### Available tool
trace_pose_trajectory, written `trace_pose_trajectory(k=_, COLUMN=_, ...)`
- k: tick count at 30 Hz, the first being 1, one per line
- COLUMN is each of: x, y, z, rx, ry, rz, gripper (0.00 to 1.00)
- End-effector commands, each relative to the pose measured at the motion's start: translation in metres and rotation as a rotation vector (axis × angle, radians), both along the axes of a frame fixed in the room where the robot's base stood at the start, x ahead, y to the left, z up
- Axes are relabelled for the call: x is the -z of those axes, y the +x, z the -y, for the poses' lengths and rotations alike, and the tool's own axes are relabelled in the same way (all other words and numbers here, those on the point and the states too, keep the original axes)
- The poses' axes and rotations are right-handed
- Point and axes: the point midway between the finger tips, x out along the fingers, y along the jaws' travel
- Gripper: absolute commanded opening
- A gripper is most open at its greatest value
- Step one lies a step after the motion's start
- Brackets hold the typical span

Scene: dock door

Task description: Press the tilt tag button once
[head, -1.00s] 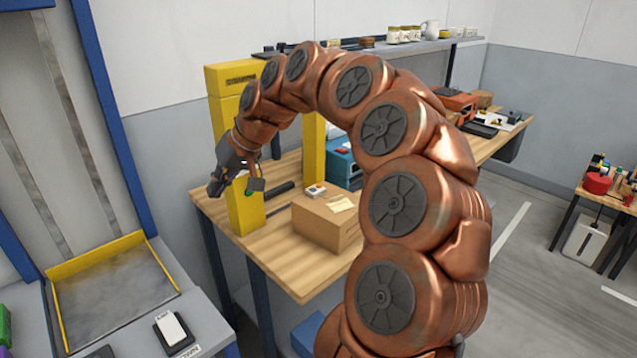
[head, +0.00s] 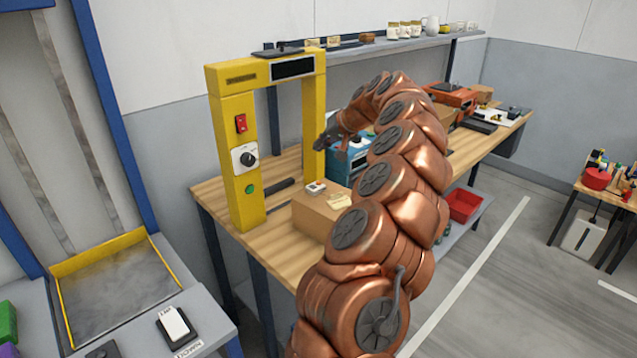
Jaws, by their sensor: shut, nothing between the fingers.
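A small white tag (head: 316,187), which looks like the tilt tag, sits on top of the cardboard box (head: 318,216) near its back left corner. Its button is too small to make out clearly. My gripper (head: 325,142) is above and behind the box, in front of the right post of the yellow frame. It is shut and empty, apart from the tag. My arm hides part of the box's right side.
The yellow frame (head: 233,150) stands on the wooden bench (head: 270,262) with a red switch, a dial and a green button on its left post. A blue device (head: 344,163) is behind my gripper. A yellow note (head: 340,200) lies on the box.

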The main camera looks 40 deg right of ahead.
Motion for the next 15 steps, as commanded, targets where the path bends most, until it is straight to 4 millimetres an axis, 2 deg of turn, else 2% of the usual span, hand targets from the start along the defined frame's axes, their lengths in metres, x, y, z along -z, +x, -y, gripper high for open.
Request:
trace_pose_trajectory(k=8, x=0.002, y=0.000, z=0.000, rx=-0.001, ry=0.000, rz=-0.001, gripper=0.00)
trace_pose_trajectory(k=15, x=0.016, y=-0.001, z=-0.001, rx=-0.002, ry=0.001, rz=-0.002, gripper=0.00)
